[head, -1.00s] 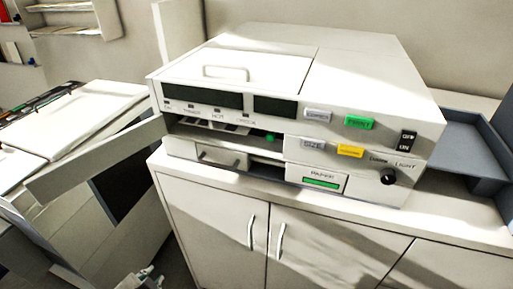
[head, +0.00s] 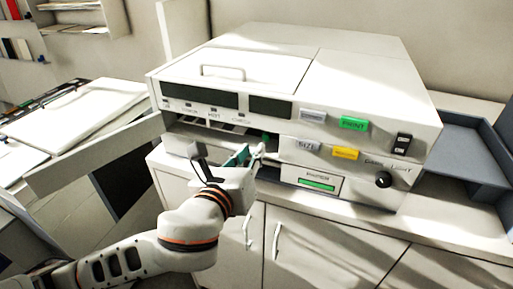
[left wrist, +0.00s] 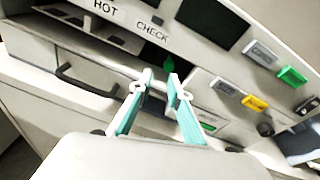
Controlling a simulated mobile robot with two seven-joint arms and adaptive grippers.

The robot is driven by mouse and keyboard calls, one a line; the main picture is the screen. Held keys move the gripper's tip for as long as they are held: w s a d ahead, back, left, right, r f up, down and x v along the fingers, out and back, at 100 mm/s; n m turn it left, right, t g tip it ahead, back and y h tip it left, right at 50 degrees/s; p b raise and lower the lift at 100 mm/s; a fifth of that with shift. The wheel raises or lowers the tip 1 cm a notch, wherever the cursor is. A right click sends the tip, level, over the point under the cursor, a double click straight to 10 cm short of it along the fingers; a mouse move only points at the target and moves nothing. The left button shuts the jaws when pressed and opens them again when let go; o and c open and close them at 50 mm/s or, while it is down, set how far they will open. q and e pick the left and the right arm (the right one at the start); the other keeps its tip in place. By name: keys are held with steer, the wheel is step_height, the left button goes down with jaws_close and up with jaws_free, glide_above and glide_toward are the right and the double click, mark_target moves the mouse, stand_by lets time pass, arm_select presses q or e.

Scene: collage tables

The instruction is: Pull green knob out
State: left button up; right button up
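The green knob (left wrist: 168,63) sits in the dark open slot of the white copier-like machine (head: 370,85). In the head view the knob (head: 267,137) shows only in part, just beyond my left gripper. My left gripper (head: 255,152) reaches up to the slot from the front. In the left wrist view its two teal-sided fingers (left wrist: 160,82) are apart with a gap between the tips, and nothing is held there. The knob shows beyond the tips, slightly right of the gap's middle. Whether a finger touches it, I cannot tell. My right gripper is not in view.
Labelled buttons, green (head: 353,124) and yellow (head: 345,153), and a black dial (head: 383,180) are on the machine's front. A side panel (head: 95,155) stands open at left. White cabinet doors (head: 330,245) are below, and a grey tray (head: 460,150) is at right.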

mark_target(266, 136)
arm_select(q)
steer(key=shift+w+d+r+m+h, duration=0.1)
steer(key=shift+w+d+m, duration=0.45)
steer(key=shift+w, duration=0.7)
steer(key=shift+w+d+f+m+h, duration=0.1)
steer(key=shift+w+d+m, duration=0.5)
steer(key=shift+w, duration=0.7)
steer(key=shift+w+d+r+m+h, duration=0.1)
steer(key=shift+w+d+m, duration=0.25)
steer(key=shift+w+d, duration=0.65)
steer(key=shift+w+a, duration=0.2)
steer(key=shift+a, duration=0.1)
jaws_close()
